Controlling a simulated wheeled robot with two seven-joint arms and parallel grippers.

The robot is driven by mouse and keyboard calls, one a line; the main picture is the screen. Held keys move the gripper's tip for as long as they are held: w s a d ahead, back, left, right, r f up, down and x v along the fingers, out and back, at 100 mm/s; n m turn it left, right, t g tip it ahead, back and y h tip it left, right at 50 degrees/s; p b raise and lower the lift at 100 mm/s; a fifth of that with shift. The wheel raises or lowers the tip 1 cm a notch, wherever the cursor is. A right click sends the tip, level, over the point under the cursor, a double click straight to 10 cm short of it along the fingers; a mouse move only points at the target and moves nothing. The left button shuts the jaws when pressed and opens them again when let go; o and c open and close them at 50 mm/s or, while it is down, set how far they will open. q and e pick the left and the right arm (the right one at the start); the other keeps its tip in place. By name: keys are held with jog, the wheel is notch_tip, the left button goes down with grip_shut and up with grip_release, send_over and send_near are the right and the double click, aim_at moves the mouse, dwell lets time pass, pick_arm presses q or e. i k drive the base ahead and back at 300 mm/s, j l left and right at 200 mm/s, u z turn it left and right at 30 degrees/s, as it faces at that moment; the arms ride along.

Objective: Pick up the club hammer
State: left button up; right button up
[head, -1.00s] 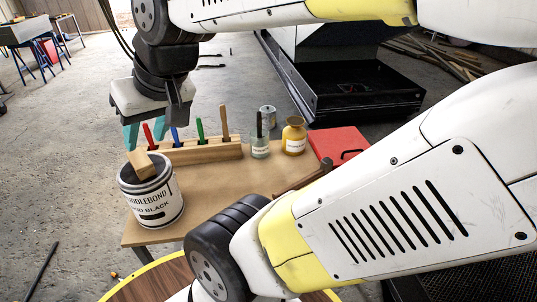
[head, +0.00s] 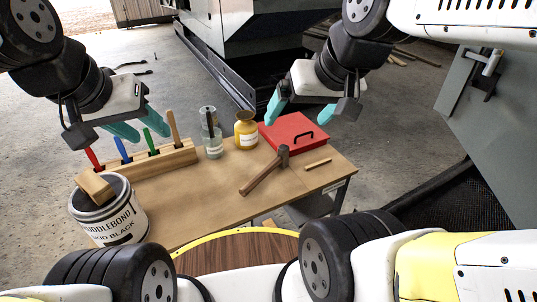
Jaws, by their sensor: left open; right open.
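The club hammer (head: 266,170) lies on the wooden table (head: 210,200), its wooden handle running toward the lower left and its dark head at the upper right end. My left gripper (head: 137,131) is open and empty, with teal fingers over the rack of colored-handled tools at the table's left. My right gripper (head: 300,106) is open and empty, above and behind the hammer, near the red case. Neither gripper touches the hammer.
A paint can (head: 108,212) with a wooden block stands front left. The tool rack (head: 150,168), a glass jar (head: 211,135), a yellow bottle (head: 246,130) and a red case (head: 293,132) line the back. A short wooden stick (head: 318,164) lies right of the hammer.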

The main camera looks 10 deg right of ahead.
aim_at(282, 160)
jog(key=z, duration=0.4)
jog(key=u, duration=1.8)
jog(key=z, duration=1.8)
jog(key=i+l+u, duration=0.1)
jog(key=l+u, duration=0.7)
jog(key=u, duration=0.15)
jog(key=i+l, duration=0.05)
